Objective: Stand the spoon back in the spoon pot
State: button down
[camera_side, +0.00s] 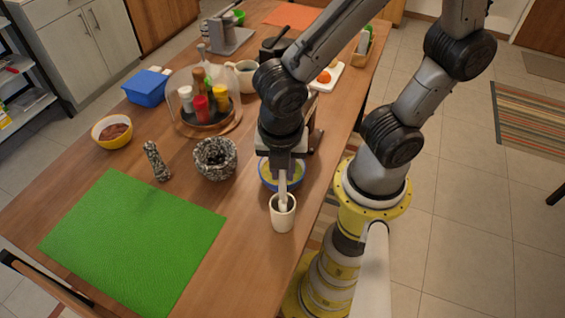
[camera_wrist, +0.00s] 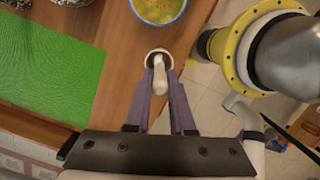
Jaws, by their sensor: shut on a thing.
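The spoon pot (camera_side: 283,222) is a cream cup standing upright near the table's edge in the side view. In the wrist view its round rim (camera_wrist: 148,57) shows just beyond my fingertips. My gripper (camera_side: 284,172) is directly above the pot, pointing down, shut on the pale spoon (camera_side: 283,189). The spoon hangs about upright, and its lower end overlaps the pot's mouth; I cannot tell how deep it reaches. In the wrist view the spoon (camera_wrist: 159,78) lies between the two fingers of my gripper (camera_wrist: 159,72). Its upper part is partly hidden by the gripper in the side view.
A blue-rimmed bowl (camera_side: 268,184) of yellow-green food stands just behind the pot. A speckled mortar (camera_side: 216,170), a pestle-like grinder (camera_side: 156,161) and a green mat (camera_side: 130,240) are to the left. A round tray (camera_side: 232,124) with several dispensers stands farther back. Bare table lies left of the pot.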

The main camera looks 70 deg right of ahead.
jog(key=c, duration=0.7)
grip_release()
notch_tip(320, 180, up, 14)
jog(key=a, duration=0.2)
jog(key=shift+s+a+f, duration=0.2)
jog(key=shift+s+f, duration=0.05)
jog(key=shift+s, duration=0.2)
jog(key=d+m+t+y, duration=0.2)
jog(key=d+m+t, duration=0.2)
jog(key=d+m, duration=0.9)
jog(key=m, duration=0.8)
jog(key=shift+w+f+m+t, duration=0.15)
jog(key=shift+m+t, duration=0.25)
